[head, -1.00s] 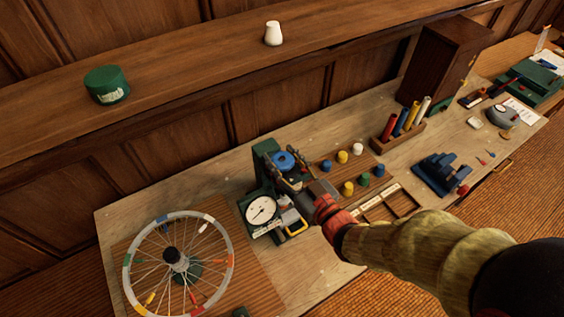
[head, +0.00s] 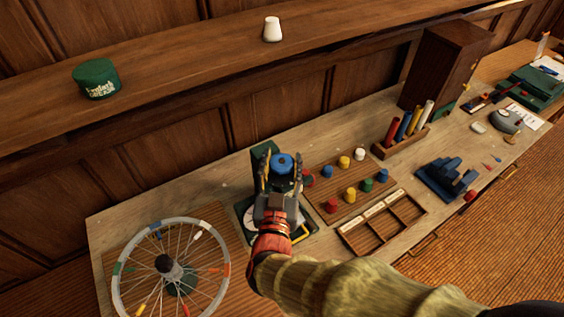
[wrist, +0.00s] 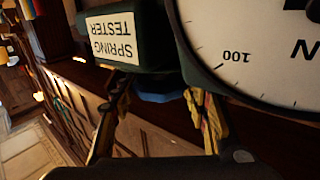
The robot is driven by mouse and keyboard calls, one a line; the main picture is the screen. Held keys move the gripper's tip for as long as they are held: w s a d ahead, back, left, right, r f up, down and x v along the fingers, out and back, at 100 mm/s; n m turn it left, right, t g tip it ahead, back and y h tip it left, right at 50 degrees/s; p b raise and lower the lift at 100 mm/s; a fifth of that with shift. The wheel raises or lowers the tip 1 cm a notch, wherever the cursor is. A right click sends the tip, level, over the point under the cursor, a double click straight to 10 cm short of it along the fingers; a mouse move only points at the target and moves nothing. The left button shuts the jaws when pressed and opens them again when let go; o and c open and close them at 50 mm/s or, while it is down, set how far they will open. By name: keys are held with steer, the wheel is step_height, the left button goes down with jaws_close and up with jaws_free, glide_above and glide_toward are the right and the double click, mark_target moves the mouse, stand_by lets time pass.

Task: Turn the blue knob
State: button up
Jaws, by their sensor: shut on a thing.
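In the wrist view, a strip of the blue knob (wrist: 160,91) shows between my fingers, partly behind the tester body. The label "SPRING TESTER" (wrist: 113,37) and the white dial (wrist: 255,50) show there, upside down.
A spoked wheel (head: 218,276) stands left of the tester. A board with several coloured pegs (head: 338,207) and an empty sectioned tray (head: 360,239) lie close on the right. A tube rack (head: 388,153) and blue stepped block (head: 436,180) stand farther right. Bare bench shows behind the wheel.

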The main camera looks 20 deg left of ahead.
mark_target(277, 172)
steer(key=shift+a+r+m+t+h+p, duration=0.15)
steer(key=shift+m+h+p, duration=0.1)
steer(key=shift+m+h, duration=0.75)
steer(key=shift+d+r+m+t+h+p, duration=0.2)
steer(key=shift+m+h, duration=0.4)
steer(key=shift+h, duration=0.7)
steer(key=shift+f+h, duration=0.15)
steer(key=shift+h, duration=0.35)
steer(key=o, duration=1.1)
steer(key=shift+f, duration=0.1)
steer(key=shift+o, duration=0.5)
steer(key=shift+s+a, duration=0.2)
steer(key=shift+s, duration=3.5)
